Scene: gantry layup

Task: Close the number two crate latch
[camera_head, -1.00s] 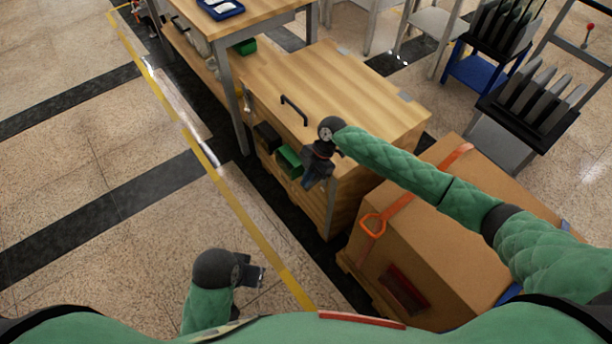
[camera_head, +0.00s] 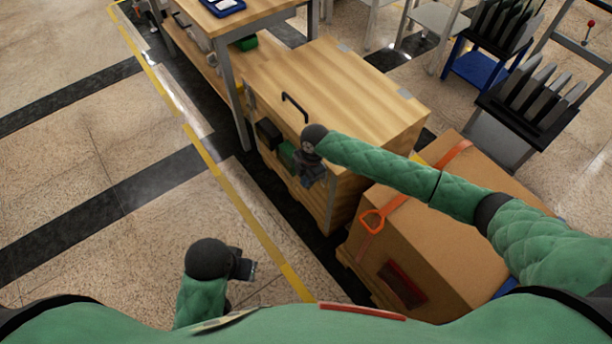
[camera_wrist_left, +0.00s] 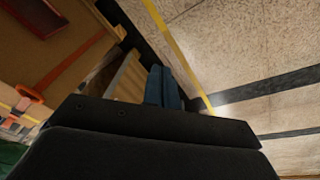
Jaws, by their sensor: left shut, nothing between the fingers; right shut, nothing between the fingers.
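The wooden crate (camera_head: 345,85) stands at the centre with its lid down and a black handle (camera_head: 294,106) near the lid's front edge. A black block (camera_head: 268,134) and a green block (camera_head: 287,153) show at its front side. I cannot tell which part is the number two latch. My right gripper (camera_head: 311,178) is shut and empty in front of the crate's front side, partly covering it beside the green block; contact cannot be told. My left gripper (camera_head: 248,268) is shut and empty over the floor, away from the crate; its fingers show in the left wrist view (camera_wrist_left: 164,88).
A cardboard box (camera_head: 440,235) with an orange strap (camera_head: 373,221) stands right of the crate, under my right arm. A workbench (camera_head: 240,18) stands behind left. Racks of dark panels (camera_head: 530,100) are at back right. Floor left of the yellow line (camera_head: 215,175) is clear.

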